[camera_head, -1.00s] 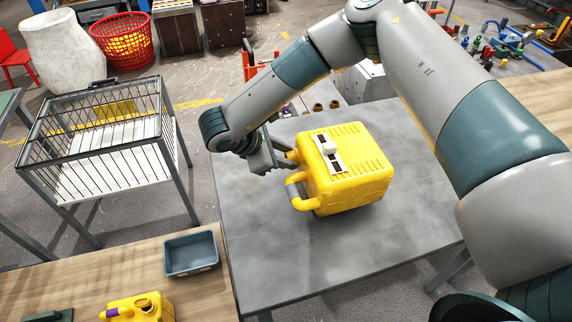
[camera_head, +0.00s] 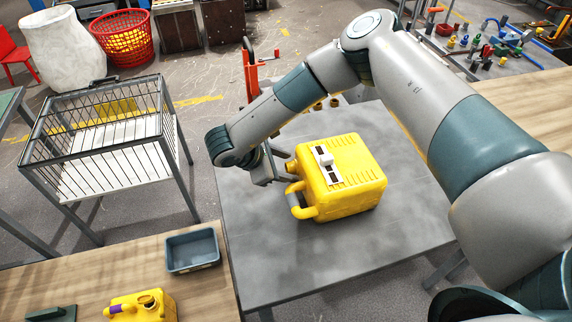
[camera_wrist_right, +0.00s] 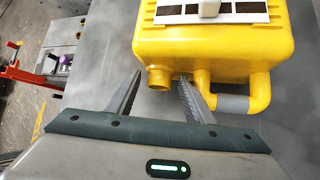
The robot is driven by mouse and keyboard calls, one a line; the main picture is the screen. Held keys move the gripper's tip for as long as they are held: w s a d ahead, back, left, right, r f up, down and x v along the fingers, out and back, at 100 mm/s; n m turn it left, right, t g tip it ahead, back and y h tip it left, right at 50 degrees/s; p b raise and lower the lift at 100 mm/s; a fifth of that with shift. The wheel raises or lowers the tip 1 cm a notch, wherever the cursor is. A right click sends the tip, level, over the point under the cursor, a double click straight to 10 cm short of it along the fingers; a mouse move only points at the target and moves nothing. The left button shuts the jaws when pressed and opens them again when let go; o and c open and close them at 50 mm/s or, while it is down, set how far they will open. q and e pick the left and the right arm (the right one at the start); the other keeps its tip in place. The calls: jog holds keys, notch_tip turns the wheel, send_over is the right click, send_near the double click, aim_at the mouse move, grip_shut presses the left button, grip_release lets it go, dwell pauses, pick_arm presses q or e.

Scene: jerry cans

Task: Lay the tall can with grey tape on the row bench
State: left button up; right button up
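The yellow can with grey tape on its handle (camera_head: 345,180) lies on its side on the grey bench (camera_head: 330,265), with its handle and spout pointing left. A white label strip with a knob shows on its upper face. My right gripper (camera_head: 272,164) is just left of the can, at its spout end. In the right wrist view its fingers (camera_wrist_right: 160,76) are spread apart, with the can's spout (camera_wrist_right: 158,78) showing between their tips and the taped handle to the right. Nothing is gripped. My left gripper is not in view.
Another yellow can (camera_head: 140,306), with purple tape, stands on the wooden table at lower left beside a grey-blue tray (camera_head: 192,250). A wire cage cart (camera_head: 100,140) stands left of the bench. The bench's front part is clear.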

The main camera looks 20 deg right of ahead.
jog(key=shift+a+r+b, duration=0.35)
jog(key=b+v, duration=0.4)
jog(key=v, duration=0.7)
jog(key=shift+r, duration=0.1)
dwell(0.4)
